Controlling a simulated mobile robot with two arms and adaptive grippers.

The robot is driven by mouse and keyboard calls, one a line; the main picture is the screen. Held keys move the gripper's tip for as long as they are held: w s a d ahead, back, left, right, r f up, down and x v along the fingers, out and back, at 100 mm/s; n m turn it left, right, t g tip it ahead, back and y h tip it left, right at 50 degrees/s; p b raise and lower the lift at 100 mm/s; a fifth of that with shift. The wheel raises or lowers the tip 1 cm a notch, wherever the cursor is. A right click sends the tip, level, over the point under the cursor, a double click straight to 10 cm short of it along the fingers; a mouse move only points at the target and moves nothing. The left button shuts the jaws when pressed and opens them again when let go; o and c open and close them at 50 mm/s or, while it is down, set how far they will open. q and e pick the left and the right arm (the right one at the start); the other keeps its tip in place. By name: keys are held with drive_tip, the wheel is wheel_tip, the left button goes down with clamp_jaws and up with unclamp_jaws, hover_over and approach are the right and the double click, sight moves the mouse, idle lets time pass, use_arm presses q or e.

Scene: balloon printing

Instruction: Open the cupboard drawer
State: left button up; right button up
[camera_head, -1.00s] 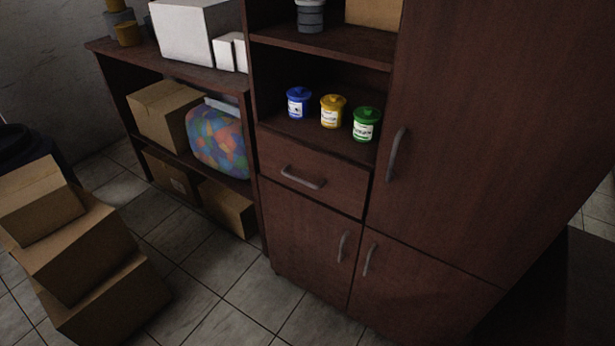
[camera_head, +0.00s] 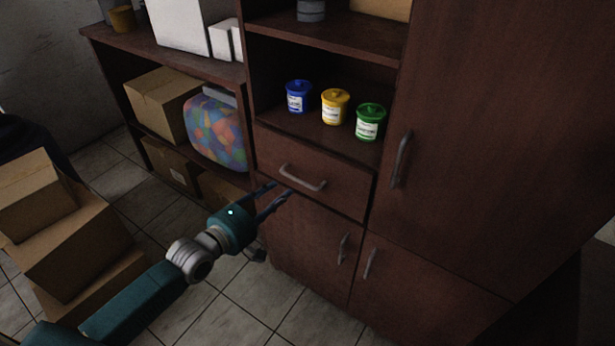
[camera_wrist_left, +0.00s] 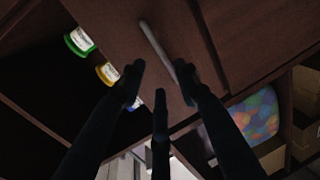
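The cupboard drawer (camera_head: 330,176) is a dark wood front below the open shelf, and it is shut. Its grey bar handle (camera_head: 302,179) sits at the middle of the front; the handle also shows in the left wrist view (camera_wrist_left: 155,47). My left gripper (camera_head: 278,193) is open and empty, its fingers pointing toward the drawer just left of and below the handle, apart from it. In the left wrist view the spread dark fingers (camera_wrist_left: 160,78) reach toward the handle. My right gripper is not in view.
Blue (camera_head: 298,97), yellow (camera_head: 335,107) and green (camera_head: 369,122) tubs stand on the shelf above the drawer. Cupboard doors (camera_head: 310,245) lie below, and a tall door (camera_head: 490,140) is at right. Stacked cardboard boxes (camera_head: 75,240) stand at left. Tiled floor (camera_head: 230,300) is partly clear.

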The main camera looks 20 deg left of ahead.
sight(297, 180)
use_arm(q)
drive_tip(key=x, duration=1)
drive_tip(key=shift+w+f, duration=0.1)
drive_tip(key=shift+w, duration=0.05)
drive_tip(key=shift+c, duration=0.2)
clamp_jaws()
